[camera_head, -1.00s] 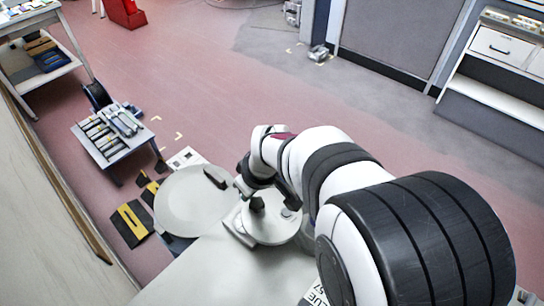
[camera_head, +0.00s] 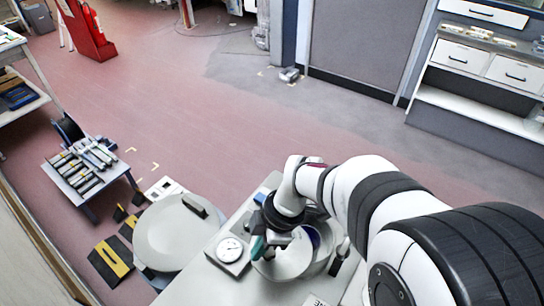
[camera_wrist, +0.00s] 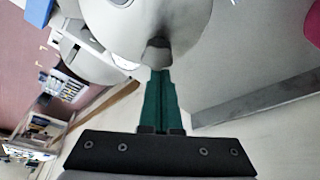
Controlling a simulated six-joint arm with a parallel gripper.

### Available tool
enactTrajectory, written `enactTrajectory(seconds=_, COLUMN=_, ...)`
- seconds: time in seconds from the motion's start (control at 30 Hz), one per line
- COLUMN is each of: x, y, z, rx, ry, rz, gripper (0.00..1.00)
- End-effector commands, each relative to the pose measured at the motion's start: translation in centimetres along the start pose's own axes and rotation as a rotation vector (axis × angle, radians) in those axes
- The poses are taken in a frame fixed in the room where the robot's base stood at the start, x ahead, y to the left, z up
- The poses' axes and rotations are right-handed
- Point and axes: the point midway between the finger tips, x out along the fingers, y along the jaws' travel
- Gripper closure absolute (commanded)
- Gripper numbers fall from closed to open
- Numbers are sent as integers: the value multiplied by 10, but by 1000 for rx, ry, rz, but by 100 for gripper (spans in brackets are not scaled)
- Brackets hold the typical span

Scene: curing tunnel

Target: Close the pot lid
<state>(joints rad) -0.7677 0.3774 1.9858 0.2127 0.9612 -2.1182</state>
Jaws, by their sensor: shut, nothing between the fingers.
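A pale round lid-like disc (camera_head: 285,262) lies below my gripper on the grey bench. Next to it a round rim with a blue-violet inside (camera_head: 316,238) shows, partly hidden by my wrist; I cannot tell whether disc and rim are one pot. My gripper (camera_head: 258,248), with green fingers, is shut and empty at the disc's left side. In the wrist view the fingers (camera_wrist: 158,78) point at a dark grey tab (camera_wrist: 157,50) on the edge of a pale round surface (camera_wrist: 150,15). Contact cannot be told.
A larger round grey disc (camera_head: 172,240) with a dark handle (camera_head: 195,205) stands left of the bench. A dial gauge (camera_head: 230,250) sits on the bench between them. A low table with rollers (camera_head: 85,170) stands far left. Open floor (camera_head: 200,110) lies behind.

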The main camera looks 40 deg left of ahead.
Motion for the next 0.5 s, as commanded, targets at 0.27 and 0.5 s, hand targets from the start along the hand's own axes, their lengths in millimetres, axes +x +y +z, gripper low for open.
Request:
enactTrajectory(seconds=0.27, x=-10, y=-10, z=28, rx=-47, ry=-1, rz=-15, gripper=100)
enactTrajectory(seconds=0.5, x=-18, y=-13, z=52, rx=-45, ry=0, rz=-15, gripper=100)
